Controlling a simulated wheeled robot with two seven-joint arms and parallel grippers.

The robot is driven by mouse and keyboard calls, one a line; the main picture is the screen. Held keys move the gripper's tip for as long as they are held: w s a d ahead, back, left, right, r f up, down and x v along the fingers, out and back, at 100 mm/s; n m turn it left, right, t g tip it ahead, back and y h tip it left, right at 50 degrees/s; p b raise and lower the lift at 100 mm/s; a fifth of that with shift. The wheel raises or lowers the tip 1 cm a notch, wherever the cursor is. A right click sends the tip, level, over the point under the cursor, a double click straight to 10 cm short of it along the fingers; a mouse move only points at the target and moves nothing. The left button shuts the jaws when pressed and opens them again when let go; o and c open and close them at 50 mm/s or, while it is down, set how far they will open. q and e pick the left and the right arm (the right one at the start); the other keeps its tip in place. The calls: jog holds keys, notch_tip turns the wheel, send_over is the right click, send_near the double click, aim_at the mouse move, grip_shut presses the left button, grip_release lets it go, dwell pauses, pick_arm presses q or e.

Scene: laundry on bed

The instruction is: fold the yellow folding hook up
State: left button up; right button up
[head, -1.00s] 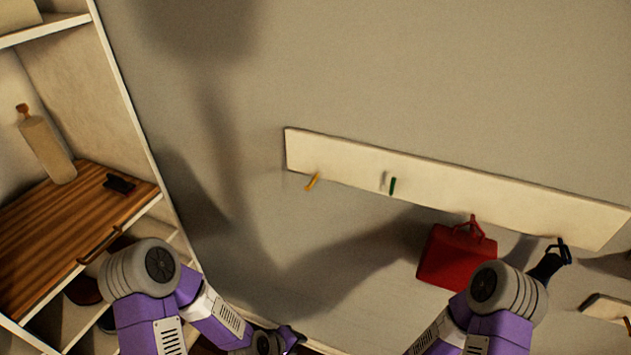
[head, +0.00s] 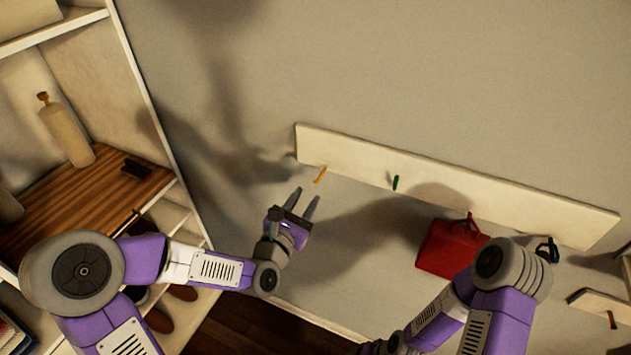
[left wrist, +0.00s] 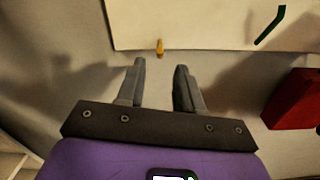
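The yellow folding hook (head: 320,175) is on the lower left part of a pale wall board (head: 480,203) in the head view. It sticks out from the board. In the left wrist view the yellow hook (left wrist: 159,48) is ahead of my fingers, roughly between their lines. My left gripper (head: 305,200) is open and empty, below and slightly left of the hook, apart from it. It also shows in the left wrist view (left wrist: 160,80). My right arm is in the head view at lower right, but its gripper cannot be seen.
A green hook (head: 395,183) is right of the yellow one. A red bag (head: 450,248) hangs further right, with a dark blue hook (head: 548,250) beyond it. A shelf unit (head: 150,90) with a bottle (head: 66,132) stands at left. The wall above the board is bare.

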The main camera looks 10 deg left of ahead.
pick_arm(q)
jog(key=x, duration=0.6)
jog(key=shift+w+d+f+p, duration=0.1)
jog(key=shift+w+p, duration=0.15)
jog(key=shift+p, duration=0.1)
grip_shut()
